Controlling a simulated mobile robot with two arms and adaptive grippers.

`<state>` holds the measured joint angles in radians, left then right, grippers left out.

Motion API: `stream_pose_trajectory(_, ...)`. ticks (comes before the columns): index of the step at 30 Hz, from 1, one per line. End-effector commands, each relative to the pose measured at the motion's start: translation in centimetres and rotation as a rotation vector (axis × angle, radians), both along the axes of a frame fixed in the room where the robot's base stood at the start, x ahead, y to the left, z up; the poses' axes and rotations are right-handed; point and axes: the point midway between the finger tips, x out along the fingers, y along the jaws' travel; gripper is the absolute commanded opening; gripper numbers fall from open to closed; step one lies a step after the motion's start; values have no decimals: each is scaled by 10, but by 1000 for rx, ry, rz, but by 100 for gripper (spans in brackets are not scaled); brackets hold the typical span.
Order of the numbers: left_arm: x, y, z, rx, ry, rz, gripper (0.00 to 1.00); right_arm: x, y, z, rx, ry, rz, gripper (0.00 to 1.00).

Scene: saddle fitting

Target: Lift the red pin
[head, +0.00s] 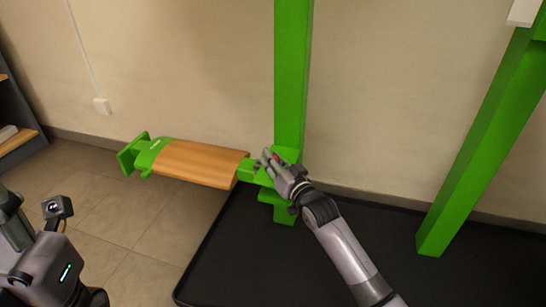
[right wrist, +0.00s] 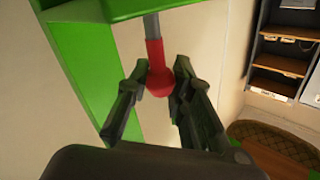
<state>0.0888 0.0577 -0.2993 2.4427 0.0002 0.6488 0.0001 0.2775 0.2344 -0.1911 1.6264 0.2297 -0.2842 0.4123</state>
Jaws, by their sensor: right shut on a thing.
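The red pin (right wrist: 158,75) shows in the right wrist view as a red knob with a rounded end on a grey shaft, which reaches up to the green bracket. My right gripper (right wrist: 160,88) has one finger on each side of the knob and is shut on it. In the head view my right gripper (head: 277,167) is at the green post, where the saddle arm (head: 200,163) with its wooden pad meets it. Only a small red bit shows between the fingers there. My left gripper is not in clear view; part of my left arm shows at the lower left.
A green upright post (head: 292,70) stands behind the gripper, and a second green post (head: 480,140) stands at the right. A black mat (head: 240,245) lies on the floor below. A shelf (head: 18,140) stands at the far left.

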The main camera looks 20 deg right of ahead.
Motion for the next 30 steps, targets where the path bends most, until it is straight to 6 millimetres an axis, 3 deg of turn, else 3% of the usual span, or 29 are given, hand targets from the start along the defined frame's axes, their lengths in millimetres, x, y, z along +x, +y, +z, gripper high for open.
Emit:
stream_pose_trajectory(9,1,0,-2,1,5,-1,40,0,0,1,-1,-5,0,0)
stream_pose_trajectory(10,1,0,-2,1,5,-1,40,0,0,1,-1,-5,0,21)
stream_pose_trajectory(19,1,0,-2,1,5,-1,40,0,0,1,0,-3,0,41)
stream_pose_trajectory(30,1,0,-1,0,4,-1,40,-4,-1,0,-1,-1,0,42)
